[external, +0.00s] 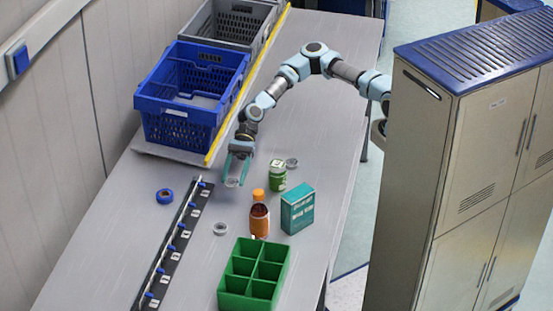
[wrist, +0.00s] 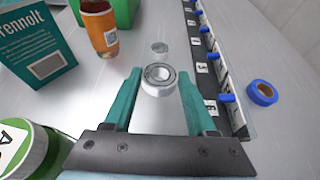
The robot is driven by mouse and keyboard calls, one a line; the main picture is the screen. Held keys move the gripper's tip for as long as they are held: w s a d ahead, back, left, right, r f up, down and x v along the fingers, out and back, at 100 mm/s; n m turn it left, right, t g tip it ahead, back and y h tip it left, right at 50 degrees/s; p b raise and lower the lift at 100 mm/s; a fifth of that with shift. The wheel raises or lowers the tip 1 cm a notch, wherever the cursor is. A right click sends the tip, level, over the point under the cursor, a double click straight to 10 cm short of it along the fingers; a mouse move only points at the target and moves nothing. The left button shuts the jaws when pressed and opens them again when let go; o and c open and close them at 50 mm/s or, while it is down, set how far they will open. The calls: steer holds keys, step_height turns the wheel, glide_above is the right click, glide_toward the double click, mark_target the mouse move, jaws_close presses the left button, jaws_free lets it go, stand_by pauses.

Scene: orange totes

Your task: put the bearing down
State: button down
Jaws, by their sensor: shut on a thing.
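My gripper (external: 234,178) points down over the grey table, left of the green jar. It is shut on a silver ring-shaped bearing (wrist: 159,79), which sits between the teal fingertips in the wrist view. In the external view the bearing (external: 232,183) shows small at the fingertips, close to the table top. I cannot tell whether it touches the table. A second grey ring (external: 220,228) lies flat on the table nearer the external camera; it also shows beyond the held bearing in the wrist view (wrist: 160,48). Another metal ring (external: 292,163) lies behind the green jar.
A green jar (external: 278,177), an orange-capped bottle (external: 259,220), a teal box (external: 298,208) and a green divided bin (external: 232,284) stand to the right and front. A black strip with blue pegs (external: 171,246) and blue tape roll (external: 165,196) lie left. A blue crate (external: 180,131) stands behind.

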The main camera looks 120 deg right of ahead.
mark_target(235, 197)
steer(key=shift+f+p, duration=0.65)
steer(key=shift+f, duration=2.55)
steer(key=shift+c, duration=1)
jaws_free()
steer(key=b+v, duration=0.3)
steer(key=v, duration=0.7)
steer(key=shift+s+d, duration=0.2)
steer(key=shift+d, duration=0.15)
steer(key=shift+s+d+r, duration=0.35)
steer(key=shift+s, duration=0.1)
